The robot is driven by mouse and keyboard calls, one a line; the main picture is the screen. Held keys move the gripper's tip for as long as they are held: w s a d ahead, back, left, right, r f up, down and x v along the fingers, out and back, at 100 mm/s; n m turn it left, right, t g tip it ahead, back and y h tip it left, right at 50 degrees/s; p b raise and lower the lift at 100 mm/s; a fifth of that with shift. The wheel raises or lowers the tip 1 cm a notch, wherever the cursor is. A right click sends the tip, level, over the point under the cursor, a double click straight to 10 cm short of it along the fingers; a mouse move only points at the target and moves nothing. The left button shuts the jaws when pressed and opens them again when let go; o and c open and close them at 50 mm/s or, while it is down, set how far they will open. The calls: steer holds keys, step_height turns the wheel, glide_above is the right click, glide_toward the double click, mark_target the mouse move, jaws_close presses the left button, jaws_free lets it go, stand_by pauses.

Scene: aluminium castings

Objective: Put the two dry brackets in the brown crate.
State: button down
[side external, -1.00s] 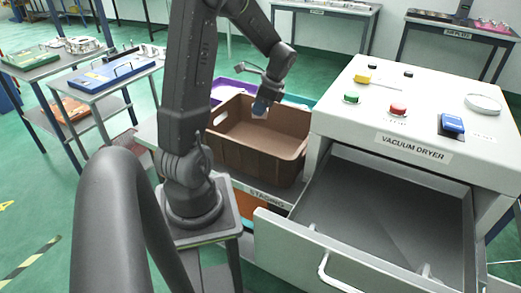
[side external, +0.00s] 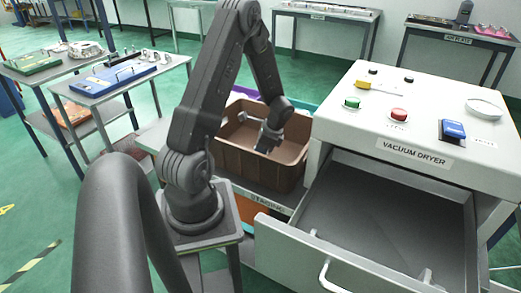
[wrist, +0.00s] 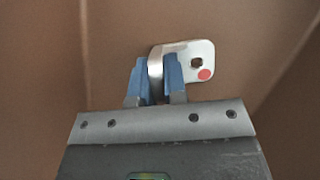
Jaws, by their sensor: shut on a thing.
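The brown crate (side external: 250,168) stands open on the bench between my arm and the dryer. My gripper (side external: 265,147) is low inside the crate, pointing down. In the wrist view, the blue fingers of my gripper (wrist: 156,82) are shut on a bent metal bracket (wrist: 188,50). The bracket has a hole and a red dot on its flat face, and sticks out to the right of the fingers. The brown crate interior (wrist: 45,60) fills the background. I cannot tell whether the bracket touches the floor.
The white vacuum dryer (side external: 390,115) stands right of the crate, its drawer (side external: 375,215) pulled open. Small pale pieces at the drawer's front edge are too small to identify. A blue tray (side external: 115,75) and other parts lie on tables at left.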

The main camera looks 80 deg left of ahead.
steer(key=shift+f, duration=0.15)
steer(key=c, duration=1.2)
jaws_free()
steer(key=shift+o, duration=0.2)
steer(key=v, duration=1.2)
steer(key=shift+w, duration=0.1)
